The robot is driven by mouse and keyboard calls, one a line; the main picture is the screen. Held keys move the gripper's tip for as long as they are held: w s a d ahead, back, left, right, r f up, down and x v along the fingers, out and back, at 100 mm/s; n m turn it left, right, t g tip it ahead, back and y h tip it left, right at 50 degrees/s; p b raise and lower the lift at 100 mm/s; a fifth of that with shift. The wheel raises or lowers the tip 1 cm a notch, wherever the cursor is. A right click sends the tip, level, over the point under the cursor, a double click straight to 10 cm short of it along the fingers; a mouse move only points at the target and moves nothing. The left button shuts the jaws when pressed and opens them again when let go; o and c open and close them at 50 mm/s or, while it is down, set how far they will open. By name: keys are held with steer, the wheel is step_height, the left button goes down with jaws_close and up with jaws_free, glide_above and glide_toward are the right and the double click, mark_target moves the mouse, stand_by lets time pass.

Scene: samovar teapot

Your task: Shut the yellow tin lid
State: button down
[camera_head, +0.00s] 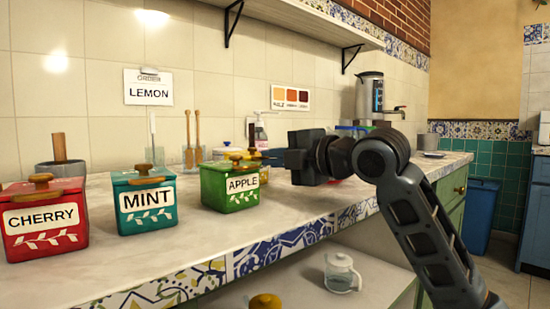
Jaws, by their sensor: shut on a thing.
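The yellow tin (264,174) stands on the counter behind and to the right of the green APPLE tin (227,188), which hides most of it. A brown upright piece (251,138) shows just above it, probably part of its lid. My gripper (268,157) reaches in from the right, level with the top of the yellow tin, with its dark fingers pointing left. It is shut at the lid's edge or knob; the exact contact is too small to make out. How far the lid stands open is hidden.
The red CHERRY tin (45,220) and teal MINT tin (146,205) stand to the left, lids on. Glasses with wooden spoons (192,153), a pump bottle (257,131) and a samovar (369,96) stand behind. A glass jug (342,273) is on the lower shelf. The front counter edge is clear.

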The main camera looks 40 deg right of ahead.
steer(key=shift+w+a+f+g, duration=0.15)
steer(key=shift+f+g, duration=0.15)
steer(key=shift+f, duration=0.35)
steer(key=c, duration=1.3)
jaws_free()
steer(key=shift+o, duration=0.2)
steer(key=shift+r, duration=0.15)
steer(key=shift+s+r, duration=0.15)
steer(key=shift+s, duration=0.25)
steer(key=s, duration=0.2)
steer(key=s+p, duration=0.1)
steer(key=s, duration=0.1)
steer(key=s+d, duration=0.1)
steer(key=s, duration=0.2)
steer(key=shift+r+p, duration=0.3)
steer(key=shift+r, duration=0.1)
